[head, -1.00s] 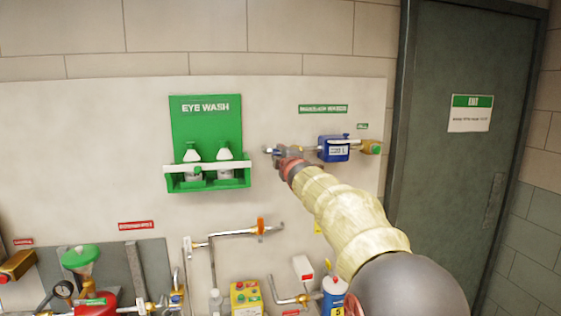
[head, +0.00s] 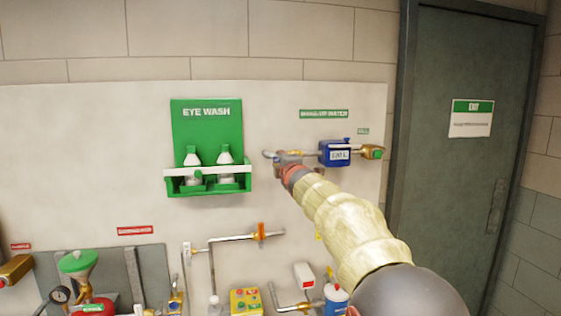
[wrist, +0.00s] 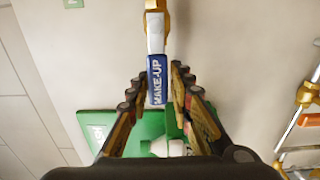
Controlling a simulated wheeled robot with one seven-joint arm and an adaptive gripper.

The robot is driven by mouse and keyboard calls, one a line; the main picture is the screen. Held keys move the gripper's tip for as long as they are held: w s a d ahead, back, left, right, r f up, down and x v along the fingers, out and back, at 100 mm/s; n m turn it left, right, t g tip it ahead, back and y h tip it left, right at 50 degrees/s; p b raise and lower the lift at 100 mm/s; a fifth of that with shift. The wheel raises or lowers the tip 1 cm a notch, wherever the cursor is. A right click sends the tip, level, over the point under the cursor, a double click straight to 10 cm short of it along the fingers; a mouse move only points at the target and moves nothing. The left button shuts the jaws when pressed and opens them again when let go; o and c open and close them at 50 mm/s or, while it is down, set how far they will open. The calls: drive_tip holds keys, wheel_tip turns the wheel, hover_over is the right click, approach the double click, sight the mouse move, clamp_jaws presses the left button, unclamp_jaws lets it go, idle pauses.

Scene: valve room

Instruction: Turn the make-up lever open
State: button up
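The make-up lever (wrist: 157,80) has a blue grip with white MAKE-UP lettering and a pale shank above it. In the head view my gripper (head: 288,160) is at the left end of the make-up water pipe and largely hides the lever.
A blue meter (head: 335,153) and a brass fitting (head: 372,152) sit just right of my gripper. The green eye wash station (head: 207,130) with bottles is close on its left. An orange-handled pipe (head: 261,231) runs below. A dark door (head: 455,200) stands at the right.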

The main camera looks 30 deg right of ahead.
drive_tip(key=o, duration=0.3)
drive_tip(key=shift+r, duration=0.1)
drive_tip(key=v, duration=1.2)
idle(0.6)
drive_tip(key=s+d+f+m+g, duration=0.1)
drive_tip(key=s+f+m+g, duration=0.25)
drive_tip(key=f, duration=0.35)
drive_tip(key=s+d+f+m+g, duration=0.2)
drive_tip(key=f+m, duration=0.3)
drive_tip(key=f, duration=0.2)
drive_tip(key=s+a+f+m+g, duration=0.3)
drive_tip(key=s+a+f, duration=0.1)
drive_tip(key=s+f, duration=0.3)
drive_tip(key=s+a+f+m+g+y, duration=0.1)
drive_tip(key=s+a+f, duration=0.2)
drive_tip(key=s+a, duration=0.4)
drive_tip(key=s+a+f+m+g+y, duration=0.1)
drive_tip(key=s+a+f, duration=0.3)
drive_tip(key=s+a, duration=0.4)
drive_tip(key=s+a+f+m+g+y, duration=0.1)
drive_tip(key=s+a+f+y, duration=0.2)
drive_tip(key=s+a, duration=0.4)
drive_tip(key=s+f, duration=0.1)
drive_tip(key=s, duration=0.4)
drive_tip(key=shift+s+a, duration=0.2)
